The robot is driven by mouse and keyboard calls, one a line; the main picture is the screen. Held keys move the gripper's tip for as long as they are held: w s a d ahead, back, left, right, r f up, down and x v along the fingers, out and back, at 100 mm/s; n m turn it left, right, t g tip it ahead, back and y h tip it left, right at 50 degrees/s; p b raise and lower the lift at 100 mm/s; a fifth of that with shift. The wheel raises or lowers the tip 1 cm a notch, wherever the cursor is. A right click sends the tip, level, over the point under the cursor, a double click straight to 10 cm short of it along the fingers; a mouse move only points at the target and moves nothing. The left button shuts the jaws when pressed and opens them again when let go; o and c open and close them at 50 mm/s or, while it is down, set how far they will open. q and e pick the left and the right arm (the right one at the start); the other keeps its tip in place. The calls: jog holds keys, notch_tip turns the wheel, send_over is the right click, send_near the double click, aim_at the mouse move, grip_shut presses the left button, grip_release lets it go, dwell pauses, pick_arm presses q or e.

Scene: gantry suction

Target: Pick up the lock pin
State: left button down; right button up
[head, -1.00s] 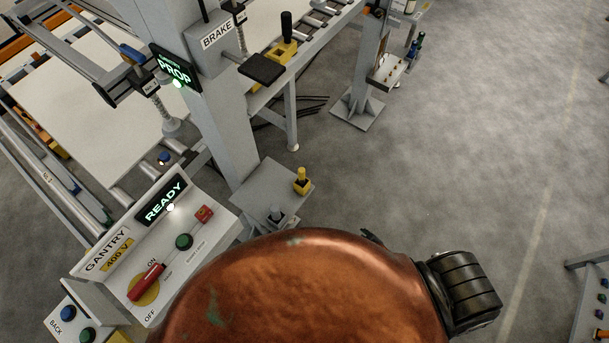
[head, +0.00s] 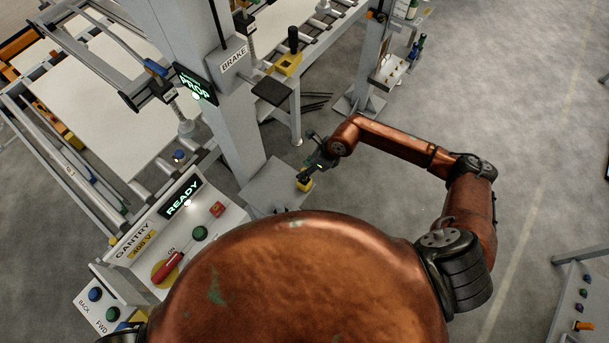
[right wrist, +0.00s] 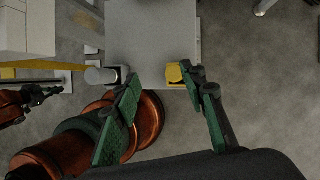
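The lock pin appears to be the yellow piece (head: 304,185) on the small grey shelf at the foot of the gantry post. It also shows in the right wrist view (right wrist: 174,74), near the shelf's edge. My right gripper (head: 318,164) is just above and beside it, hiding its upper part in the head view. In the right wrist view the right gripper (right wrist: 162,72) is open; its green-padded fingers are apart. The yellow piece lies near the right-hand fingertip; contact is unclear. My left gripper (right wrist: 42,94) seems to show small at the wrist view's left edge.
The grey shelf (head: 265,187) also carries a grey cylindrical post (right wrist: 101,75) to the left of the yellow piece. The gantry panel (head: 165,235) with its red lever and READY display stands left. The BRAKE box (head: 233,62) is above.

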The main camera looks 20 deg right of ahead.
jog(key=shift+n+h, duration=0.3)
jog(key=shift+h, duration=0.2)
jog(key=f+p, duration=0.1)
jog(key=f, duration=0.1)
jog(key=w+f+p, duration=0.1)
jog(key=f, duration=0.1)
jog(key=f+p, duration=0.1)
jog(key=f, duration=0.1)
jog(key=shift+w+d+f, duration=0.1)
jog(key=shift+w, duration=0.2)
jog(key=shift+w+f, duration=0.1)
jog(key=shift+f, duration=0.45)
jog(key=shift+c, duration=0.7)
grip_shut()
jog(key=shift+r, duration=0.1)
